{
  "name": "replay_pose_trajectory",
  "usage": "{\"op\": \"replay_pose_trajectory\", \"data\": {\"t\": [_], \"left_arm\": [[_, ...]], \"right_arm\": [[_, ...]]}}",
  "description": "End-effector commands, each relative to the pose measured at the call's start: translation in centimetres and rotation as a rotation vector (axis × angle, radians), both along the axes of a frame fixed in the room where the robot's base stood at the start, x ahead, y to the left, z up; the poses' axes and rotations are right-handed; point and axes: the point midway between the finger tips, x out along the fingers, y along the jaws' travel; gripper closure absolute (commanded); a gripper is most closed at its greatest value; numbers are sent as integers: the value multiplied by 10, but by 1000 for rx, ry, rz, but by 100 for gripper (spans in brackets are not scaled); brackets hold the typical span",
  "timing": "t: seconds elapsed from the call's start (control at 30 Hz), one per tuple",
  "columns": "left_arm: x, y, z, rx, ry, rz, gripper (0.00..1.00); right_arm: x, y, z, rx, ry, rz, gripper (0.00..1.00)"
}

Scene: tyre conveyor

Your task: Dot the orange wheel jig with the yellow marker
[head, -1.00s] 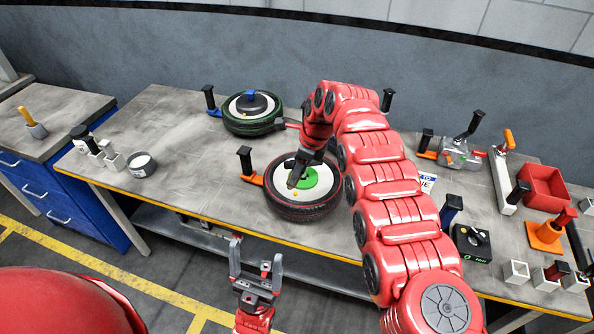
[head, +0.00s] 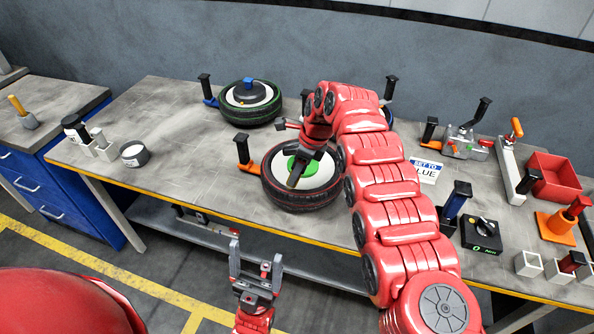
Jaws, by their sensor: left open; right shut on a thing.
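The wheel with the orange-footed jig is a dark tyre with a white rim and green centre (head: 324,177), lying flat mid-bench. The orange jig clamp (head: 248,166), with a black upright handle, stands at its left edge. My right gripper (head: 293,180) reaches down over the wheel's white and green face. It is shut on a slim thing, taken to be the yellow marker, mostly hidden by the dark fingers; I cannot tell if its tip touches the wheel. My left gripper (head: 256,257) is open and empty, in front of the bench.
A green-ringed wheel (head: 251,117) with a blue-topped hub lies behind. Capped holders (head: 98,148) and a round tin (head: 134,154) stand at left. A sign (head: 425,171), black box (head: 481,234), red bin (head: 555,177) and orange stand (head: 556,230) are at right.

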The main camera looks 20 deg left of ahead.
Motion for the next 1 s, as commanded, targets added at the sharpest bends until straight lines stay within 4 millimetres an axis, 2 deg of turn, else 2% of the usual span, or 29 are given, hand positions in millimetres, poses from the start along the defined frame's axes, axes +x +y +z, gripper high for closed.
{"op": "replay_pose_trajectory", "data": {"t": [0.47,1.0], "left_arm": [[0,0,0,0,0,0,15],[0,0,-6,0,0,0,15]], "right_arm": [[0,0,0,0,0,0,100],[0,0,-10,0,0,0,100]]}}
